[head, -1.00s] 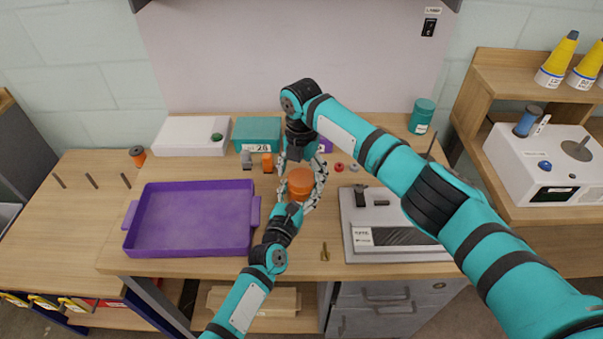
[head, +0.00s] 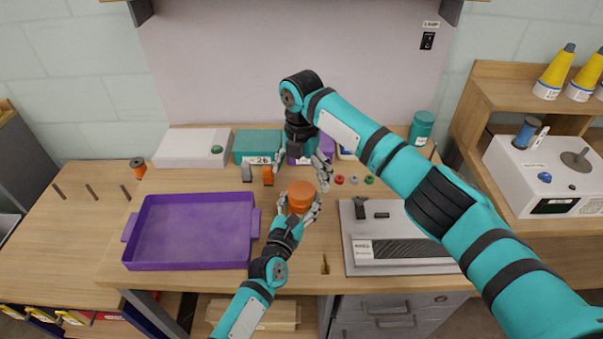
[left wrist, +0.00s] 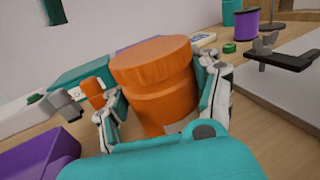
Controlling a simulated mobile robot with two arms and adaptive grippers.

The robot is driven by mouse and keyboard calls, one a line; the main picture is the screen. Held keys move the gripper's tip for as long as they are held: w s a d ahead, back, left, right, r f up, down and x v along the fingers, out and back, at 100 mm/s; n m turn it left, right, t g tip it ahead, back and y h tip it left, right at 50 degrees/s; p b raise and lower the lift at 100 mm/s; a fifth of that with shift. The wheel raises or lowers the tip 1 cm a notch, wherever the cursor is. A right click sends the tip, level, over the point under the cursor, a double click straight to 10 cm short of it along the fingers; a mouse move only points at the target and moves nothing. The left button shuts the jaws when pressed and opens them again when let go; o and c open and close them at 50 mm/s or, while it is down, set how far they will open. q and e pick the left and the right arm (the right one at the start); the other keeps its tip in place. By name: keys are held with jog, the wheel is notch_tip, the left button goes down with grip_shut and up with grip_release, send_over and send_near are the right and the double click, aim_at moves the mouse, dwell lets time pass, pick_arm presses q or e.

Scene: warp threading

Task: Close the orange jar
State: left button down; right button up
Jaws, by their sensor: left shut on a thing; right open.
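The orange jar (head: 301,199) stands upright in the middle of the table with its orange lid (left wrist: 152,62) on top. In the left wrist view the lid sits level over the jar body (left wrist: 167,108), with a seam line between them. I cannot tell how tightly the lid is seated. My left gripper (head: 298,209) is shut around the jar body from the front. My right gripper (head: 301,176) is open and empty, pointing down just above and behind the lid, apart from it.
A purple tray (head: 252,245) lies to the left. A teal box (head: 257,144), a white box (head: 180,140) and small grey and orange parts (head: 267,175) are behind. A grey device (head: 400,262) stands to the right.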

notch_tip(320, 180, up, 12)
dwell(0.6)
pick_arm(q)
jog(key=shift+c, duration=0.7)
grip_release()
jog(key=v, duration=1.2)
